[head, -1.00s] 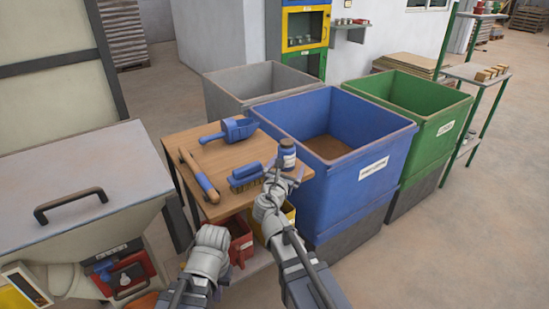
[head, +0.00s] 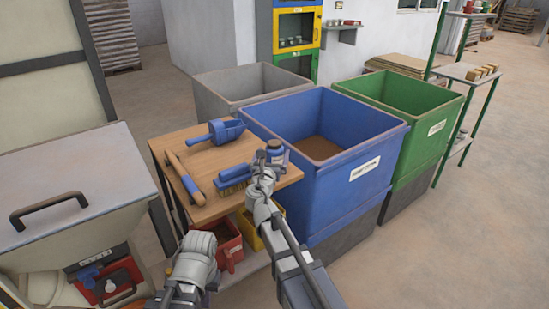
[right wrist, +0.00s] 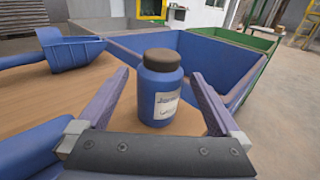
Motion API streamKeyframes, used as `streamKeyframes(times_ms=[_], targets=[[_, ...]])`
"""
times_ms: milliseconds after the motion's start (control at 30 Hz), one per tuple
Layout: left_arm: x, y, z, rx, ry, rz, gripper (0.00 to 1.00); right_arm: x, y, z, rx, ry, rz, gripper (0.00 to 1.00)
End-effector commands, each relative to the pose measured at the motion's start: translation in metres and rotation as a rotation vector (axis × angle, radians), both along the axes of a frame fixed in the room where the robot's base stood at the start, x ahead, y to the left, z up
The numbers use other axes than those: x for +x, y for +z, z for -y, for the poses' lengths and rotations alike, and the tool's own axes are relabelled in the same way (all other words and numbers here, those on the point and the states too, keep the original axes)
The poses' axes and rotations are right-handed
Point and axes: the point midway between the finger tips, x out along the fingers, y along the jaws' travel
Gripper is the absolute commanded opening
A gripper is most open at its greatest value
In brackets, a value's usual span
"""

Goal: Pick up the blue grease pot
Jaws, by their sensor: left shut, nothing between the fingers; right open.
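The blue grease pot (right wrist: 161,90) has a dark lid and a white label. It stands upright on the wooden table (head: 207,155) near its right edge, and it also shows in the head view (head: 274,152). My right gripper (right wrist: 160,84) is open, with one finger on each side of the pot and a gap visible on both sides. In the head view the right gripper (head: 264,170) partly covers the pot. My left gripper (head: 199,243) is low in front of the table, shut and empty.
A blue scoop (head: 221,131), a blue brush (head: 236,175) and a blue-and-orange tool (head: 184,178) lie on the table. A large blue bin (head: 348,151) stands close to the table's right side. Red (head: 230,240) and yellow (head: 249,229) containers sit below.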

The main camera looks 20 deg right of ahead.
Motion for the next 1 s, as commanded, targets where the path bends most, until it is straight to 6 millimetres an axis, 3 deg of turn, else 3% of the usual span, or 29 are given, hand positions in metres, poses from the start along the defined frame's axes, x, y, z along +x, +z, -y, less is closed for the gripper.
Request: streamKeyframes(times_ms=[200,467,1000], targets=[[0.0,-0.002,0.0,0.0,0.0,0.0,0.0,0.032,-0.003,0.014,0.001,-0.001,0.0,1.0],[0.0,-0.002,0.0,0.0,0.0,0.0,0.0,0.033,-0.002,0.016,0.001,0.0,0.0,1.0],[0.0,-0.002,0.0,0.0,0.0,0.0,0.0,0.033,-0.002,0.016,0.0,-0.001,0.0,0.39]])
